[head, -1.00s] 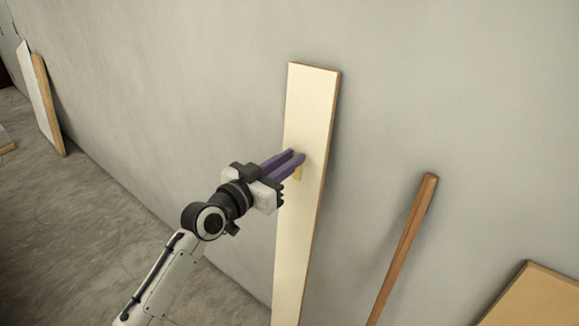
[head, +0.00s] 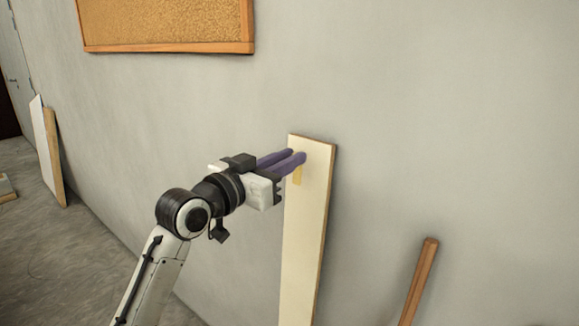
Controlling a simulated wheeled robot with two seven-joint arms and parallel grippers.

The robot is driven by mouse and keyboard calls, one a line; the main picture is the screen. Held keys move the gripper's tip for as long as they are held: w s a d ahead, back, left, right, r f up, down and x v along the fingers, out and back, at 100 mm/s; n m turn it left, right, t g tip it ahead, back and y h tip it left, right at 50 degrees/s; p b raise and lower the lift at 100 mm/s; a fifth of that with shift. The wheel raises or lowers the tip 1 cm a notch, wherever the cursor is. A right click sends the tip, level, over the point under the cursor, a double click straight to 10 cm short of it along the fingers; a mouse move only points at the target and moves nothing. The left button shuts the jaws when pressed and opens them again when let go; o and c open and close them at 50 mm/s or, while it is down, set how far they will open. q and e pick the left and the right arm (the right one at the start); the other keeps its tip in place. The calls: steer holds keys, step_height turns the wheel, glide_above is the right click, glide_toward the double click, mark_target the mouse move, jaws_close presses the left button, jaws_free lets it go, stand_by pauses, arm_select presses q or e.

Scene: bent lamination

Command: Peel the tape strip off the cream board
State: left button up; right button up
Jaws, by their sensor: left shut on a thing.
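The cream board (head: 306,240) is a tall narrow plank leaning upright against the grey wall. The tape strip (head: 297,175) is a short yellowish piece showing just below my left fingertips, in front of the board's upper part. My left gripper (head: 297,155) has purple fingers and is shut on the tape strip's upper end, near the board's top. The fingers hide that end. I cannot tell whether the strip still touches the board. My right gripper is not in view.
A brown wooden bar (head: 420,283) leans on the wall at the right. A cork board (head: 168,22) hangs at the upper left. Panels (head: 47,150) lean at the far left. The wall beside the cream board is clear.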

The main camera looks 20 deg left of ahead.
arm_select(q)
steer(key=shift+r+p+v, duration=0.15)
steer(key=shift+p+v, duration=0.2)
steer(key=shift+v, duration=0.7)
steer(key=shift+r+p+v, duration=0.1)
steer(key=shift+p+v, duration=0.2)
steer(key=shift+v, duration=0.75)
steer(key=shift+s, duration=0.1)
